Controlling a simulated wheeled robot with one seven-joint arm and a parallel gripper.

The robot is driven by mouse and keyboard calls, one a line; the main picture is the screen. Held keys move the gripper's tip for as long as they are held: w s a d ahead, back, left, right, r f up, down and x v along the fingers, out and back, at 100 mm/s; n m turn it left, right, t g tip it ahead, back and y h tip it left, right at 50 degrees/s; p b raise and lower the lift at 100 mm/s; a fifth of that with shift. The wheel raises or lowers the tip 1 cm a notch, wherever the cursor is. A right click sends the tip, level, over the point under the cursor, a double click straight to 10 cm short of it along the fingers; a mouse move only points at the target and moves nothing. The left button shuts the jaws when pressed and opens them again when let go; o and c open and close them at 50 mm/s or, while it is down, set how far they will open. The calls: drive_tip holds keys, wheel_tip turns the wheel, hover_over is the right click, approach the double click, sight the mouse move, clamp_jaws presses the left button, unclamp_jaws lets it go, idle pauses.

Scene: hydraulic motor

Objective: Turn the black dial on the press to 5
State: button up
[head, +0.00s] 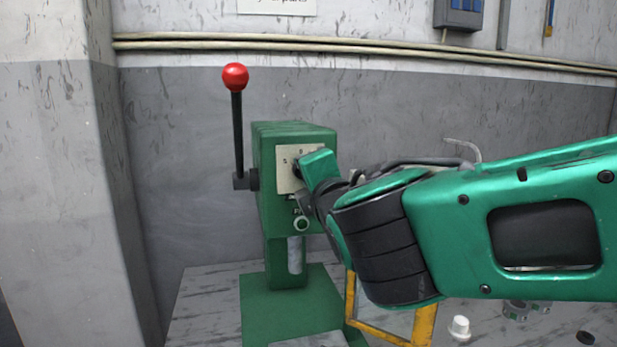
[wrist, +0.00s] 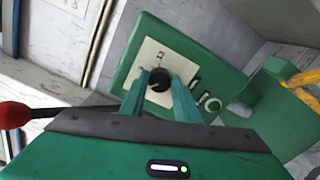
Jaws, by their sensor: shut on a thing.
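The green press (head: 262,190) stands on the table in the head view, with a pale dial plate (head: 285,178) on its front face. The black dial (wrist: 158,80) is in the middle of that plate in the wrist view. My gripper (wrist: 158,84) is shut on the dial, one green finger on each side of it. In the head view my gripper (head: 305,175) is at the plate and mostly hides the dial. Marks show around the dial, but I cannot read which number it points to.
A lever with a red ball (head: 235,77) stands upright on the press's left side. A yellow frame (head: 385,330) is below my arm. A small white object (head: 460,326) and several small parts lie on the table (head: 200,300) at right. A wall is behind.

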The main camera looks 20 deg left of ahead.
drive_tip(key=shift+f+n, duration=0.25)
drive_tip(key=shift+n, duration=0.65)
drive_tip(key=o, duration=1)
drive_tip(key=shift+o, duration=0.2)
drive_tip(key=shift+r, duration=0.15)
drive_tip(key=v, duration=1)
drive_tip(key=shift+s+d, duration=0.2)
drive_tip(key=shift+s, duration=0.05)
